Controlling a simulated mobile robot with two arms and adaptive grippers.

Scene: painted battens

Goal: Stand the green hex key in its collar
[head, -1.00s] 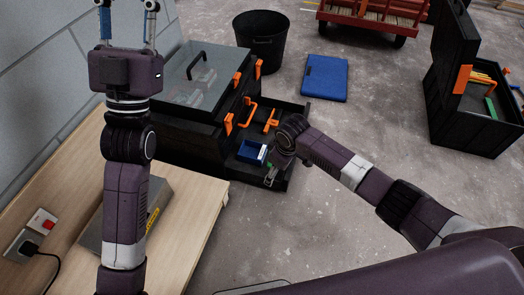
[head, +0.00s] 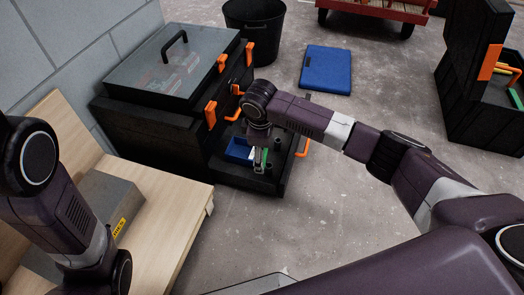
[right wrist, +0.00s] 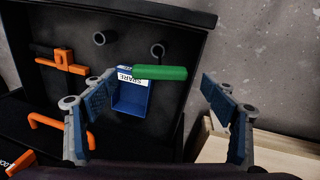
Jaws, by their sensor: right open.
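The green hex key (right wrist: 162,72) shows in the right wrist view as a thick green bar lying across the picture, its left end by the blue bin's label. In the head view its green (head: 265,156) shows at my right gripper (head: 260,163). In the wrist view my right gripper (right wrist: 158,78) is open, its fingers wide apart on either side of the key, not touching it. My left gripper is out of view.
A blue bin (right wrist: 130,100) labelled SPARE sits beside the key. The black toolbox (head: 150,125) with a clear lid stands left of my right gripper. A wooden bench (head: 165,230) is in front. Grey floor lies right.

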